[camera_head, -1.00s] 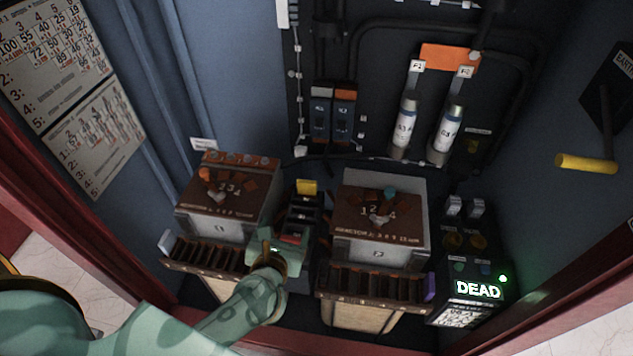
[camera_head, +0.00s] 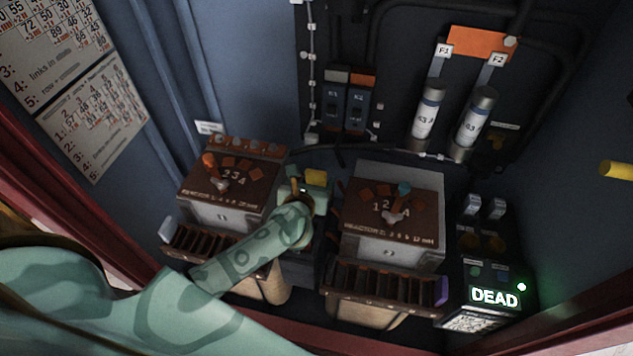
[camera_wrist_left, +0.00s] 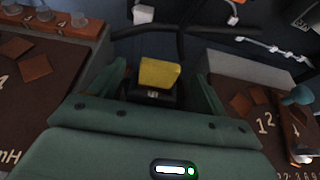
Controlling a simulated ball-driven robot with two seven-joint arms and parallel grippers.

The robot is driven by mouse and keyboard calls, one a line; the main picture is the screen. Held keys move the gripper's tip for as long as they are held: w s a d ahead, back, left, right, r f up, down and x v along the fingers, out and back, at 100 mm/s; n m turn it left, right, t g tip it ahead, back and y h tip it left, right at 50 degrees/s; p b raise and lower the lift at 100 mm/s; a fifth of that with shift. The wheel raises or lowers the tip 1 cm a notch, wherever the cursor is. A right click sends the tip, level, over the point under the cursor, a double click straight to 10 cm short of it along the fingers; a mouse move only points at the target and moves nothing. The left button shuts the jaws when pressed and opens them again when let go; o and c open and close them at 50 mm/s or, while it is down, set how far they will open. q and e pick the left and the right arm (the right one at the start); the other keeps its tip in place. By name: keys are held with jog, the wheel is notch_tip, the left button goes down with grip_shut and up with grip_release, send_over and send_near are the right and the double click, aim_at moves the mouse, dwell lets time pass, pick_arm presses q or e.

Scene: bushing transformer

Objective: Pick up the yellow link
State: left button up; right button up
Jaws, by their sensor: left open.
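The yellow link (camera_head: 316,177) is a small yellow block at the back of the narrow dark gap between two brown-topped boxes. It also shows in the left wrist view (camera_wrist_left: 158,74), on a black holder (camera_wrist_left: 152,96). My left gripper (camera_head: 311,190) is over this gap, right by the link. In the left wrist view its green fingers (camera_wrist_left: 158,88) are apart, one on each side of the link, with no contact visible. Its body hides the lower part of the gap in the head view. My right gripper is not in view.
The left box (camera_head: 228,184) and right box (camera_head: 396,207) stand close on both sides of my left gripper. Slotted racks (camera_head: 385,292) are in front. Grey fuse cylinders (camera_head: 428,112) are on the back panel. A lit DEAD display (camera_head: 494,297) is at right.

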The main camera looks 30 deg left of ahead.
aim_at(315, 177)
pick_arm(q)
jog(key=x, duration=0.2)
jog(key=b+x, duration=0.1)
jog(key=x, duration=0.1)
jog(key=shift+d+f, duration=0.15)
jog(key=shift+f, duration=0.25)
jog(key=shift+w+f+b, duration=0.1)
jog(key=shift+w+b, duration=0.2)
jog(key=shift+w, duration=0.05)
jog(key=shift+s, duration=0.1)
jog(key=shift+c, duration=0.3)
jog(key=c, duration=1)
jog(key=shift+c, duration=0.7)
